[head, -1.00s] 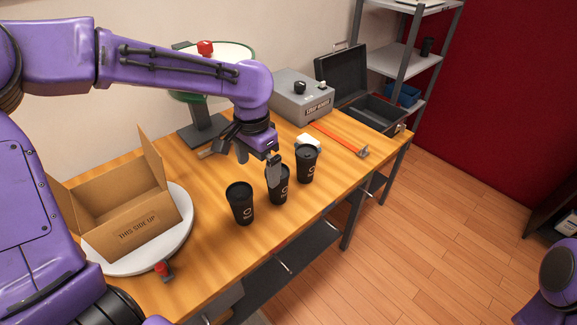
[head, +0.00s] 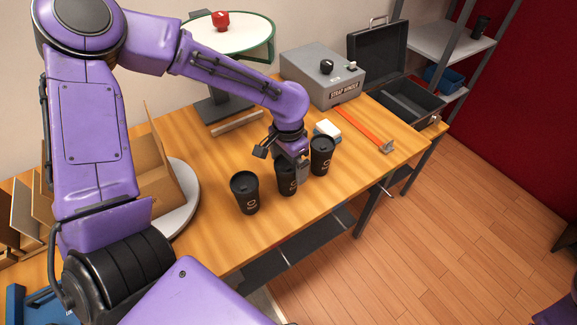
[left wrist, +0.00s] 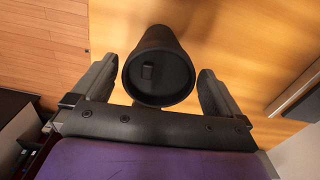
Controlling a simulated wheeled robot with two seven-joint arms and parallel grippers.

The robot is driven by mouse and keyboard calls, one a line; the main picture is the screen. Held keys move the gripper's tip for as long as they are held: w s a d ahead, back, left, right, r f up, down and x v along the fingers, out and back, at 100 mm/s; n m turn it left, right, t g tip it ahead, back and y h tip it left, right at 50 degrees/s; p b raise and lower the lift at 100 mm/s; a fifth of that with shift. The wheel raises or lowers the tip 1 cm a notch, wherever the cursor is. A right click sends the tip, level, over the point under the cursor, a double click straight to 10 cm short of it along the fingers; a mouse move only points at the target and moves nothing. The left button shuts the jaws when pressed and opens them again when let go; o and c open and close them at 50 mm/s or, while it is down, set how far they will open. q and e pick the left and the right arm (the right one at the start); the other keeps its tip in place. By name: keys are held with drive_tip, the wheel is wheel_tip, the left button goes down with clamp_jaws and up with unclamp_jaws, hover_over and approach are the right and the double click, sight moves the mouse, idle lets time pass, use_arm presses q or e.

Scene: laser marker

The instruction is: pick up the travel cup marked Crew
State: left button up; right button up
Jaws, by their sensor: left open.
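Three black travel cups with lids stand in a row on the wooden table: a left one (head: 245,192), a middle one (head: 286,180) and a right one (head: 322,156). Each has a small pale mark; the lettering is too small to read, so I cannot tell which says Crew. My left gripper (head: 284,164) is open at the middle cup, one finger between it and the right cup. In the left wrist view a black cup (left wrist: 158,78) stands between the open fingers (left wrist: 158,88), with gaps showing on both sides. My right gripper is out of view.
An open cardboard box (head: 150,165) on a round white board (head: 186,195) stands left. Behind the cups are a white block (head: 327,130), a grey machine (head: 322,78) and an orange-handled tool (head: 365,128). An open black case (head: 400,98) is at the back right.

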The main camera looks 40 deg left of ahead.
use_arm(q)
drive_tip(key=shift+f, duration=0.2)
drive_tip(key=shift+s+r, duration=0.15)
drive_tip(key=shift+s, duration=0.2)
drive_tip(key=shift+c, duration=0.3)
drive_tip(key=c, duration=0.5)
drive_tip(key=shift+w, duration=0.1)
drive_tip(key=shift+c, duration=0.5)
